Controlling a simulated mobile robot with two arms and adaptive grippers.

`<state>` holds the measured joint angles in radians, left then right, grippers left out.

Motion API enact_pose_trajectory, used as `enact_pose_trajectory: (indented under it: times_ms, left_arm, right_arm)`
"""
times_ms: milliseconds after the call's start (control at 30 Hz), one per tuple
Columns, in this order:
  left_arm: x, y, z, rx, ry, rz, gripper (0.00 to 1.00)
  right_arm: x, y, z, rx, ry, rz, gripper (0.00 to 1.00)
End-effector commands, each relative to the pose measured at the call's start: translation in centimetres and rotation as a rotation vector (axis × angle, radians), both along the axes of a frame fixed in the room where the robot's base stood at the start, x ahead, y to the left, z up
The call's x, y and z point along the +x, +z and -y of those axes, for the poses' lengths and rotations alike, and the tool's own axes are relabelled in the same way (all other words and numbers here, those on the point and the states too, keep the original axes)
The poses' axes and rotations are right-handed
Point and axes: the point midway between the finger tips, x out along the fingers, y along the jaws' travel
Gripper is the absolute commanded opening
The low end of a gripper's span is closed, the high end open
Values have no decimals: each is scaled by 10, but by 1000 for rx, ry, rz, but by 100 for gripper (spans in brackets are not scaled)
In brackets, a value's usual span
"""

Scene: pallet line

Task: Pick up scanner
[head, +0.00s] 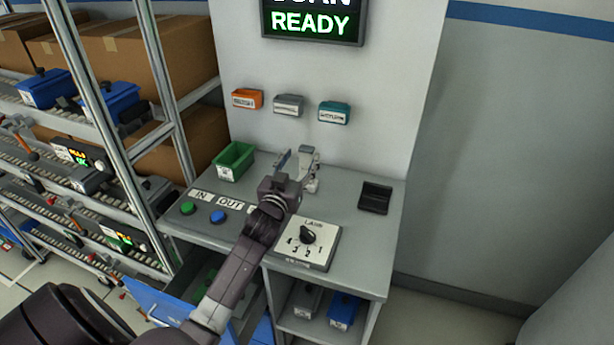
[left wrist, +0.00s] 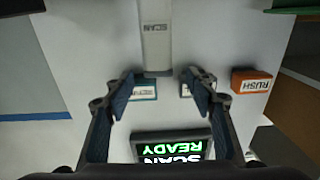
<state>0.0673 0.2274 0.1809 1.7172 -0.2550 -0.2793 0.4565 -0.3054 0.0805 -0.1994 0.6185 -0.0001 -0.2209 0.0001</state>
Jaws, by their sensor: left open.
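In the left wrist view, which is upside down, a pale grey bar marked SCAN (left wrist: 156,38) reaches in from the top edge, ending just short of the gap between my fingers. I cannot tell whether it is the scanner itself. My left gripper (left wrist: 160,85) is open, with nothing visible between its blue-padded fingers. In the head view my left gripper (head: 297,160) is over the back of the grey desk (head: 360,245), near the wall. It and my arm hide part of the desk there. My right gripper is not in view.
A green bin (head: 234,160) stands left of my gripper; a black item (head: 375,197) lies to its right. A lamp dial (head: 308,235) and the IN button (head: 188,208) and OUT button (head: 218,217) are in front. Orange (head: 247,98), grey (head: 288,104) and teal (head: 334,112) holders are on the wall.

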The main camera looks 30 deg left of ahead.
Motion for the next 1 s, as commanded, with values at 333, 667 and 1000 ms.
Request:
enact_pose_trajectory:
  times_ms: [333,667,1000]
  left_arm:
    - [39,0,-8,0,0,1,51]
    - [48,-2,-11,0,0,0,51]
    - [48,-2,-11,0,0,0,22]
  right_arm:
    - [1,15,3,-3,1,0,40]
    - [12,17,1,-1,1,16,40]
    - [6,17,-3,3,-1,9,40]
